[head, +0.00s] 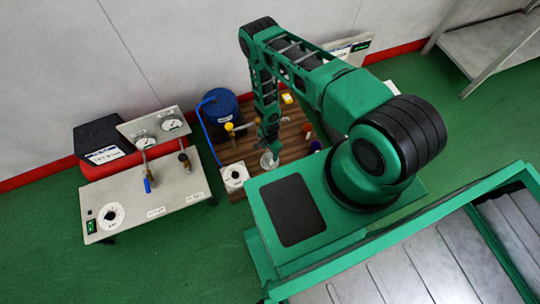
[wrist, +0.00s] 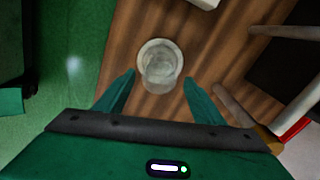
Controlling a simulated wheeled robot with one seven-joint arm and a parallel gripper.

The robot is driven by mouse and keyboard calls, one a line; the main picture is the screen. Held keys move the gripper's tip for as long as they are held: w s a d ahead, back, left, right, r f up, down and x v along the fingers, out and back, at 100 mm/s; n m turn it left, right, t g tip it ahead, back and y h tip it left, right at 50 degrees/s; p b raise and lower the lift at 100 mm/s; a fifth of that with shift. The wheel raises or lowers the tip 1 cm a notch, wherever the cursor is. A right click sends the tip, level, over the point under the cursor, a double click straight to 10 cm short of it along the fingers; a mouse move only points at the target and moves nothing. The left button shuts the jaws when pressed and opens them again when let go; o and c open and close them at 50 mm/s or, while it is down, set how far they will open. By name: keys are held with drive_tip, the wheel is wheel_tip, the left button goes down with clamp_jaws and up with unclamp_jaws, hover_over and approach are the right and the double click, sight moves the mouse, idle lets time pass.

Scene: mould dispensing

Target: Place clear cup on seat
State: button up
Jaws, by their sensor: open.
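A clear cup (wrist: 160,62) stands on the brown wooden board in the wrist view, between and just beyond my fingertips. In the head view the cup (head: 268,161) is small, at the board's front edge near my base. My gripper (wrist: 159,80) is open, with one finger on each side of the cup's near part; I cannot tell whether they touch it. In the head view my gripper (head: 271,148) is just above the cup. A white block with a round ring (head: 234,174) lies left of the cup; I cannot tell whether it is the seat.
The wooden board (head: 234,152) also holds a blue drum (head: 220,106), a yellow-knobbed tap (head: 229,127) and small coloured items. A pale panel (head: 165,205) with two gauges, a blue-handled valve and another ringed disc (head: 110,215) is at left. Green floor (head: 180,265) is free in front.

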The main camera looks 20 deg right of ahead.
wheel_tip(320, 180, up, 6)
drive_tip(key=shift+r, duration=0.2)
drive_tip(key=w+d+r+n, duration=0.1)
drive_tip(key=w+d+r, duration=0.3)
drive_tip(key=r, duration=0.7)
drive_tip(key=w+d+r+n+h, duration=0.1)
drive_tip(key=w+d+r, duration=0.2)
drive_tip(key=r, duration=0.7)
drive_tip(key=w+d+r+n, duration=0.1)
drive_tip(key=w+d+r, duration=0.3)
drive_tip(key=r, duration=0.7)
drive_tip(key=s+d+r+n, duration=0.1)
drive_tip(key=s+d+r, duration=0.2)
drive_tip(key=r, duration=0.7)
drive_tip(key=s+d+r+n, duration=0.1)
drive_tip(key=s+d+r, duration=0.2)
drive_tip(key=r, duration=0.7)
drive_tip(key=s+d+r+n, duration=0.1)
drive_tip(key=s+d+r, duration=0.1)
drive_tip(key=s+r, duration=0.8)
drive_tip(key=s+r+n, duration=0.1)
drive_tip(key=s+r, duration=0.4)
drive_tip(key=s, duration=0.4)
drive_tip(key=s+a+r+n+y, duration=0.1)
drive_tip(key=s+r, duration=0.4)
drive_tip(key=s, duration=0.4)
drive_tip(key=shift+s+a+n, duration=0.2)
drive_tip(key=shift+a+n, duration=0.1)
